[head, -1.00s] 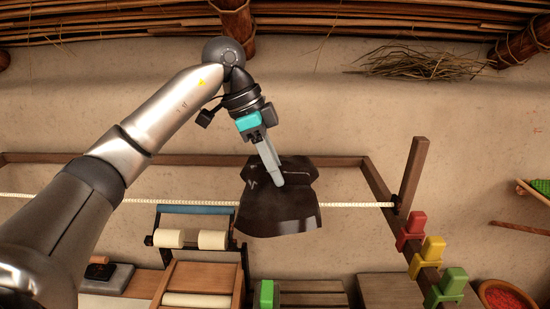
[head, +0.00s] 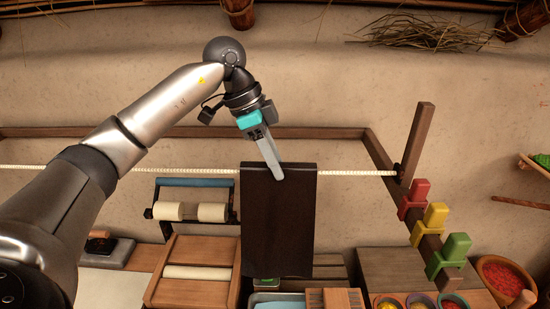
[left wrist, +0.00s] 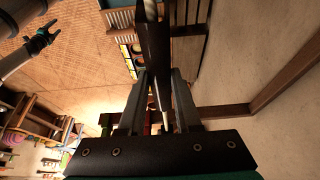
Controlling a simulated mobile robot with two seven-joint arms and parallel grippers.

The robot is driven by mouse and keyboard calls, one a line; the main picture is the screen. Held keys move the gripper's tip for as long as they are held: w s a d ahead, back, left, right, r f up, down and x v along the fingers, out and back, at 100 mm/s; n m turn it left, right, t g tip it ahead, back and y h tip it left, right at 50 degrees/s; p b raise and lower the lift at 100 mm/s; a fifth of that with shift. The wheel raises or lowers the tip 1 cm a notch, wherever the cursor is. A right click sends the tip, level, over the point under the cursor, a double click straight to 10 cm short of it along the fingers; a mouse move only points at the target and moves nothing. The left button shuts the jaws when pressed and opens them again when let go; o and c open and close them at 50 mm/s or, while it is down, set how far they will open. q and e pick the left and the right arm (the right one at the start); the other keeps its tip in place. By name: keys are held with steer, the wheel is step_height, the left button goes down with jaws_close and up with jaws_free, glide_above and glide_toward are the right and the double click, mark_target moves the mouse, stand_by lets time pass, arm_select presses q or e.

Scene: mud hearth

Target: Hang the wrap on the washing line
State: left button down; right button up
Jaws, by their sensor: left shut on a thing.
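The wrap (head: 279,225) is a dark brown cloth that hangs straight down in the middle of the head view. My left gripper (head: 277,173) is shut on its top edge, coming from above. The washing line (head: 350,173) is a pale cord across the view. The wrap's top edge is just above the line's height and hides that stretch of it; I cannot tell for certain if the cloth is draped over it. In the left wrist view the wrap (left wrist: 155,45) is edge-on between the fingers. My right gripper (left wrist: 40,40) is small at the upper left, apart from the wrap.
Red (head: 413,196), yellow (head: 430,222) and green (head: 450,254) pegs sit on a slanted wooden rail at right. A wooden post (head: 418,145) stands at the line's right end. A roller frame (head: 194,205), bowls and wooden surfaces lie below.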

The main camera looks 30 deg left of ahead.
stand_by(0.3)
arm_select(q)
steer(key=c, duration=0.5)
jaws_free()
steer(key=shift+f, duration=0.1)
steer(key=p+v, duration=0.1)
steer(key=v, duration=1.4)
steer(key=shift+s, duration=0.1)
